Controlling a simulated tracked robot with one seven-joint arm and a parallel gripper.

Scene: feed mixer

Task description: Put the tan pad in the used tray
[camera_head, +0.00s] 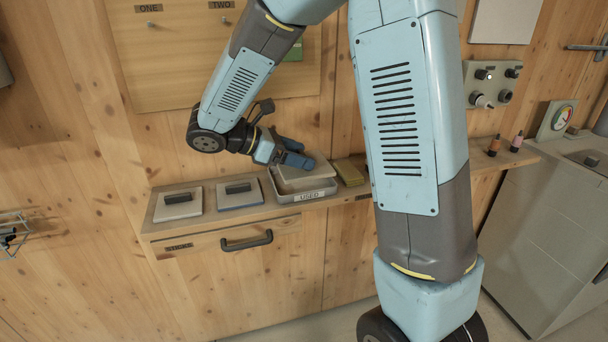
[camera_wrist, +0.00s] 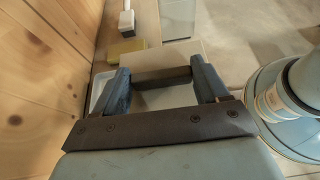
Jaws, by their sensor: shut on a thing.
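The used tray (camera_head: 290,198) is a shallow light tray labelled USED on the wooden shelf; a corner of it shows in the wrist view (camera_wrist: 98,97). A pale tan pad (camera_head: 309,174) is over the tray, a little above its rim in the head view; I cannot tell whether it touches the tray. My gripper (camera_head: 295,157) is above the pad, with its blue fingers on either side of the pad's dark handle (camera_wrist: 163,77). In the wrist view, my gripper (camera_wrist: 162,80) is shut on that handle, and the pad (camera_wrist: 168,98) spreads below it. The fingers hide part of the pad.
Two more pads with dark handles, one pale (camera_head: 178,207) and one blue-edged (camera_head: 240,197), lie left of the tray. A yellow-green sponge (camera_head: 348,172) lies just right of it. The wooden wall stands close behind the shelf. A drawer handle (camera_head: 247,241) sticks out below.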

